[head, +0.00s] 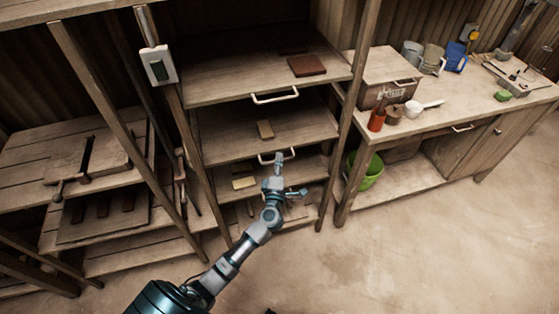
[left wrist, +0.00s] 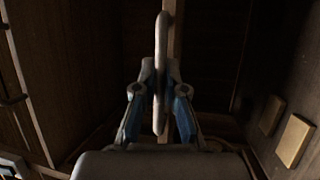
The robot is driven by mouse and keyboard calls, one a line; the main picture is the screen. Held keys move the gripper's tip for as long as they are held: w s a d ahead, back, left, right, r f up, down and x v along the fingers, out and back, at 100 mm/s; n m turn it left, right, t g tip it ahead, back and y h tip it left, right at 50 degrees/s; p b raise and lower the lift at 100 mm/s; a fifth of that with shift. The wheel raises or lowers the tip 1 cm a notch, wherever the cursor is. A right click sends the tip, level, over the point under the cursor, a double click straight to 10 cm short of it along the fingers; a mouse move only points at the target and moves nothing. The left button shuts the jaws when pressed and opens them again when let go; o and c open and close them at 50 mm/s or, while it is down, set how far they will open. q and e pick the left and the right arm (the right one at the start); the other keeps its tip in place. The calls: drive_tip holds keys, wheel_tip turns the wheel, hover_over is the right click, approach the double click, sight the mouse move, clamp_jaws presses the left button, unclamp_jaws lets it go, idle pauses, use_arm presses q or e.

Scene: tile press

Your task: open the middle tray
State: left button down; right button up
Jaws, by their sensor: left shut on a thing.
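The middle tray (head: 230,143) is a wooden board in the rack, with a brown tile lying on it. Its pale bar handle (head: 263,159) is on the front edge, partly covered by my gripper. My left gripper (head: 287,173) is at this handle, reaching in from below. In the left wrist view the handle (left wrist: 161,50) runs upright in the picture between the two blue-grey fingers, which are shut on it. My right gripper is in neither view.
The upper tray (head: 225,88) has its own handle (head: 275,97) and dark red tiles. Rack posts stand on both sides. Floor in front is clear.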

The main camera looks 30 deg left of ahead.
use_arm(q)
drive_tip(key=s+d+p, duration=0.6)
drive_tip(key=s+d, duration=1)
drive_tip(key=d, duration=0.3)
drive_tip(key=shift+s+d+f, duration=0.15)
drive_tip(key=shift+s+f, duration=0.1)
drive_tip(key=shift+s, duration=0.15)
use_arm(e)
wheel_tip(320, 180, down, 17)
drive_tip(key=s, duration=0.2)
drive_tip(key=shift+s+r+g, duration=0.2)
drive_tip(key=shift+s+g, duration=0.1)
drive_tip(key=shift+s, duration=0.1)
use_arm(q)
drive_tip(key=c, duration=1.2)
unclamp_jaws()
drive_tip(key=shift+r, duration=0.1)
